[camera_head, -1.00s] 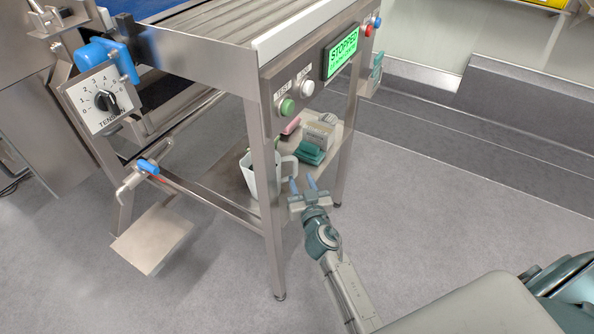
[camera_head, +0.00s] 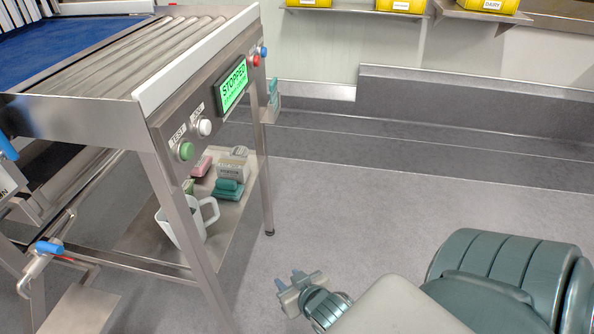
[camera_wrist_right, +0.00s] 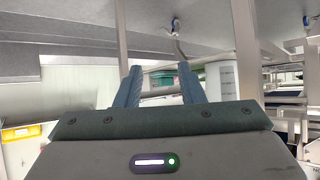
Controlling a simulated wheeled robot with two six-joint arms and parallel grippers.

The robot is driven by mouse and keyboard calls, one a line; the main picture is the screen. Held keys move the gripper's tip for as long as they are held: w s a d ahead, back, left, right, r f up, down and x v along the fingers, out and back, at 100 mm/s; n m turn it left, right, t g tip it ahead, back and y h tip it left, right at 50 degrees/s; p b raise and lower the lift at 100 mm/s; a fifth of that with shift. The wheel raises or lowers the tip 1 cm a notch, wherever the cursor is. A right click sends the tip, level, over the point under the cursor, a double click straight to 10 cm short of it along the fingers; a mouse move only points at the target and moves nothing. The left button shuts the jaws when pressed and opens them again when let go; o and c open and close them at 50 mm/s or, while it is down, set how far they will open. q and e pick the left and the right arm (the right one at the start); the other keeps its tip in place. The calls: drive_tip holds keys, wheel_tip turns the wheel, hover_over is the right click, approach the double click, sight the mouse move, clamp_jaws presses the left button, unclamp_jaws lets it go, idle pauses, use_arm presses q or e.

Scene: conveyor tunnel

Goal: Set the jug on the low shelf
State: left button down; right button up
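A white jug (camera_head: 169,226) with a big loop handle stands on the low shelf (camera_head: 235,216) under the conveyor, near the shelf's front edge. It looks upright, with its handle towards the right. A steel frame leg hides part of it. My right gripper (camera_head: 292,280) is to the right of the shelf and apart from the jug, out over the floor. Its two blue fingers are spread with nothing between them; in the right wrist view the gripper (camera_wrist_right: 162,85) is also open and empty. My left gripper is not in view.
Behind the jug on the shelf are a teal item (camera_head: 228,188), a grey-white box (camera_head: 233,170) and a pink item (camera_head: 202,166). A frame leg (camera_head: 196,240) stands in front. The conveyor's panel (camera_head: 205,118) reads STOPPED.

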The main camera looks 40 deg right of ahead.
drive_tip(key=s+a+n+g+y, duration=0.2)
drive_tip(key=s+a+y, duration=0.1)
drive_tip(key=s, duration=0.4)
drive_tip(key=shift+s+a+r+g, duration=0.15)
drive_tip(key=shift+a+r+g, duration=0.15)
drive_tip(key=shift+a, duration=0.2)
